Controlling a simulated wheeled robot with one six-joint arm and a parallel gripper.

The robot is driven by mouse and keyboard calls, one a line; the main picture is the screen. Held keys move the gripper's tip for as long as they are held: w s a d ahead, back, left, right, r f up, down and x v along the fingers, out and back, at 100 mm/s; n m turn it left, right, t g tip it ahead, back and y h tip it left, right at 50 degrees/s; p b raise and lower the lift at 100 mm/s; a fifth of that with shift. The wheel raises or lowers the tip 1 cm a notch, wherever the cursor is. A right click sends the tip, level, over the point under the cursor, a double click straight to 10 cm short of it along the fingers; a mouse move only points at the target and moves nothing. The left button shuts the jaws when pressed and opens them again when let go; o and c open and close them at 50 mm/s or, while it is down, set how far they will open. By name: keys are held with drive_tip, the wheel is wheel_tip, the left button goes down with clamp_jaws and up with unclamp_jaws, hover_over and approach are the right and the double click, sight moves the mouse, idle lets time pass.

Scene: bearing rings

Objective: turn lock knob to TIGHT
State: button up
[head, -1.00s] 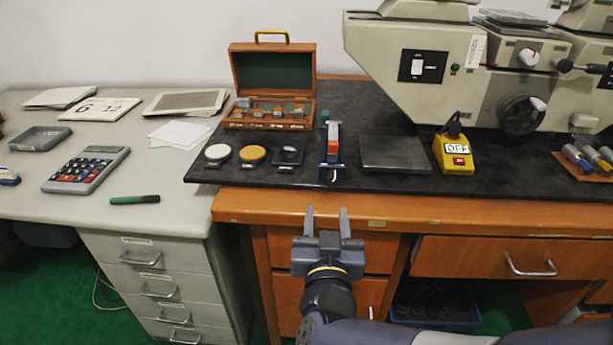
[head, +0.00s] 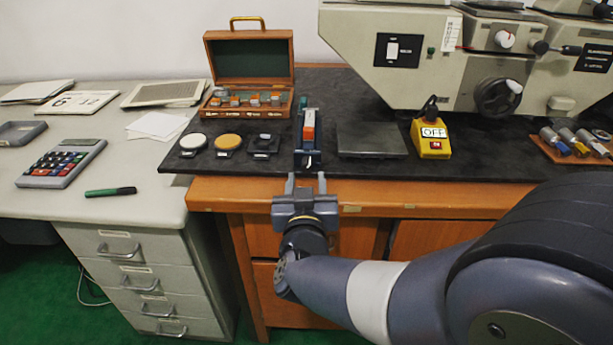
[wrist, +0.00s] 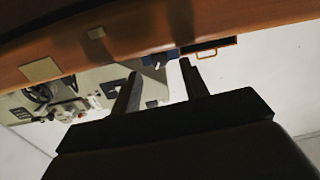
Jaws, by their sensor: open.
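The machine (head: 385,50) stands at the back right of the black bench top. It carries a small white knob with a red mark (head: 504,39) and a larger black round knob with a pale handle (head: 499,97). I cannot read a TIGHT label or tell which one is the lock knob. My gripper (head: 306,182) is open and empty at the bench's front edge, left of and well apart from both knobs. In the wrist view my gripper (wrist: 158,72) has its two dark fingers spread, with the machine upside down behind.
A small blue and orange device (head: 308,135) stands just beyond my fingers. A flat grey plate (head: 371,141) and a yellow OFF switch box (head: 431,139) stand to its right. A wooden case (head: 247,75) and several discs lie left. A tool rack (head: 575,146) sits far right.

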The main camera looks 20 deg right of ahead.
sight(307, 168)
drive_tip(key=shift+x, duration=1.6)
drive_tip(key=shift+c, duration=0.5)
clamp_jaws()
drive_tip(key=shift+f+m+b, duration=0.2)
drive_tip(key=shift+m+b, duration=0.7)
drive_tip(key=shift+b, duration=0.2)
drive_tip(key=shift+m+b, duration=0.65)
drive_tip(key=shift+m, duration=0.35)
drive_tip(key=shift+r+m, duration=0.2)
drive_tip(key=shift+m, duration=0.2)
